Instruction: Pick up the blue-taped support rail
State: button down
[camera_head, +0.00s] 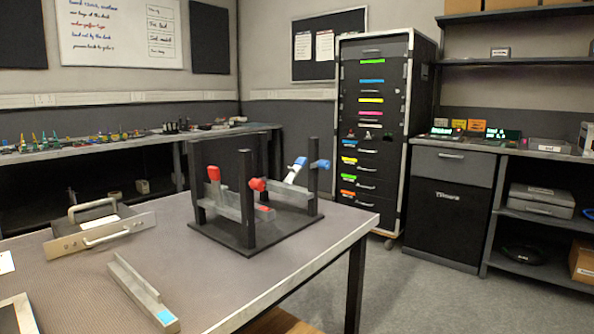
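The blue-taped support rail (140,291) is a long grey metal bar lying on the front part of the table (217,296). It runs from upper left to lower right, and its blue tape (165,316) is at the near right end. It lies apart from the other things on the table. My gripper is not in view.
A dark stand (235,238) with posts, grey rails and red and blue clamps stands behind the rail. A metal drawer-like piece with handles (98,236) lies at left. A frame corner (14,314) is at lower left. The table is clear around the rail.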

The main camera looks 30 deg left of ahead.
aim_at(146, 298)
jog(key=z, duration=0.45)
jog(key=k, duration=1)
jog(key=u, duration=0.8)
